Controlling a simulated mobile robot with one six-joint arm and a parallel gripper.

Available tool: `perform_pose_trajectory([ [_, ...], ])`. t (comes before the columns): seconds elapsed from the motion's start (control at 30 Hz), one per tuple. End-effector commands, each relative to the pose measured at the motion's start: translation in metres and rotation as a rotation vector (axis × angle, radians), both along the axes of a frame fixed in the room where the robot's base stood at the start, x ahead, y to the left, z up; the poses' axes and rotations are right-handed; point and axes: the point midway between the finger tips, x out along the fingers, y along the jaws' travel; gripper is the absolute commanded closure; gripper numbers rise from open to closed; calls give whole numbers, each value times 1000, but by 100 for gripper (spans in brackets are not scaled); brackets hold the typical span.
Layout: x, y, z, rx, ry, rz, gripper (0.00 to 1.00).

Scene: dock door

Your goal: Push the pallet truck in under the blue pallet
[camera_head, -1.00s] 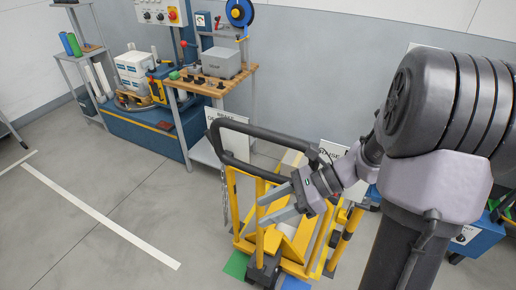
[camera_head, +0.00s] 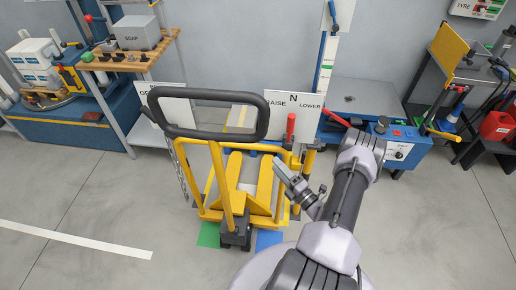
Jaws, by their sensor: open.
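The yellow pallet truck (camera_head: 228,205) stands in the middle of the head view, its black loop handle (camera_head: 207,93) upright on the near side and its forks pointing away toward the wall. My gripper (camera_head: 280,174) is open and empty, just right of the truck's frame and below the handle. It points up and left; I cannot tell whether it touches the truck. No blue pallet can be made out clearly; a thin blue strip (camera_head: 267,147) shows beyond the forks, partly hidden by the truck.
A green patch (camera_head: 208,235) and a blue patch (camera_head: 268,239) lie on the floor by the truck. A workbench stands left, a blue lift table (camera_head: 410,150) right. Floor at front left is clear.

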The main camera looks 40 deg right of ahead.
Motion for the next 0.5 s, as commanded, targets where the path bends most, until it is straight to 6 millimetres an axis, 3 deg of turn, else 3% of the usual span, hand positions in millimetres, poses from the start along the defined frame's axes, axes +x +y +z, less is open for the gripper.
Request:
perform_pose_trajectory([
  [0.2,62,-2,6,-5,-1,8,53],
  [0.4,98,-5,12,-4,0,5,53],
  [0.5,106,-6,14,-2,1,4,53],
])
